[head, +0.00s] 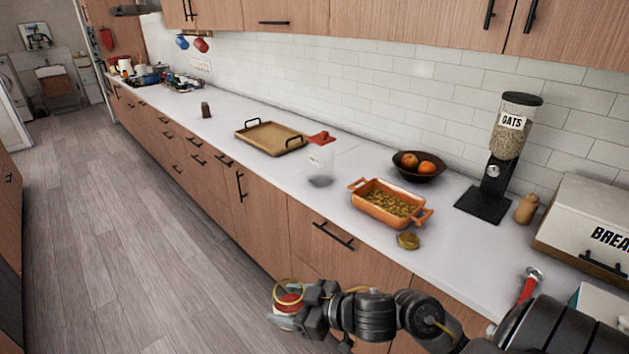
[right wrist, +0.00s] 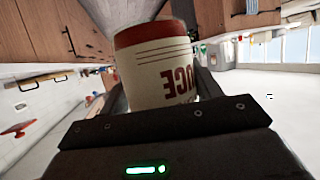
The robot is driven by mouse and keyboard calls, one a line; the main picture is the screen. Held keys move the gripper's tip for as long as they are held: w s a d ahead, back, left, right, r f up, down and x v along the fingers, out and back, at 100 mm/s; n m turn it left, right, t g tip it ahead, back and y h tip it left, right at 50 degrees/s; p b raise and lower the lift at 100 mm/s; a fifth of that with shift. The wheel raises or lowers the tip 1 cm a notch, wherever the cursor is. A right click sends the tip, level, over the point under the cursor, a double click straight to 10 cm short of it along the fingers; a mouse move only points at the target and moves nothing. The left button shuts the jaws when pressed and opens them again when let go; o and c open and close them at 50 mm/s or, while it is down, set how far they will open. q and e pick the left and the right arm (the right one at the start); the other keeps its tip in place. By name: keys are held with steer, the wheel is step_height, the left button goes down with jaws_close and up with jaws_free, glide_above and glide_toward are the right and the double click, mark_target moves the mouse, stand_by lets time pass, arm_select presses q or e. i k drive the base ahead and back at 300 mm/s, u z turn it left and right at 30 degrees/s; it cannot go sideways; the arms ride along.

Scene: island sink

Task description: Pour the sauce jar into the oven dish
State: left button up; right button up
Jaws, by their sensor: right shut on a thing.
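The sauce jar (head: 284,312) is in my right gripper (head: 303,308), in front of the counter edge and below its top in the head view. Its gold rim and red sauce show. In the right wrist view the jar (right wrist: 158,72) fills the space between the fingers, with a white label and red lettering. The orange oven dish (head: 362,207) stands on the counter, up and to the right of the jar, with yellowish-brown pieces inside. A gold lid (head: 408,240) lies on the counter near the dish. My left gripper is not in view.
A dark bowl of oranges (head: 418,168) stands behind the dish, and an oats dispenser (head: 497,165) to its right. A clear container with a red lid (head: 321,160) and a wooden tray (head: 270,138) stand to its left. The bread box (head: 590,225) is at the far right.

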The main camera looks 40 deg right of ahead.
mark_target(396, 206)
steer(key=u, duration=0.25)
steer(key=i, duration=1.4)
steer(key=z, duration=0.7)
steer(key=i, duration=0.8)
steer(key=z, duration=1.25)
steer(key=i, duration=0.35)
steer(key=z, duration=0.4)
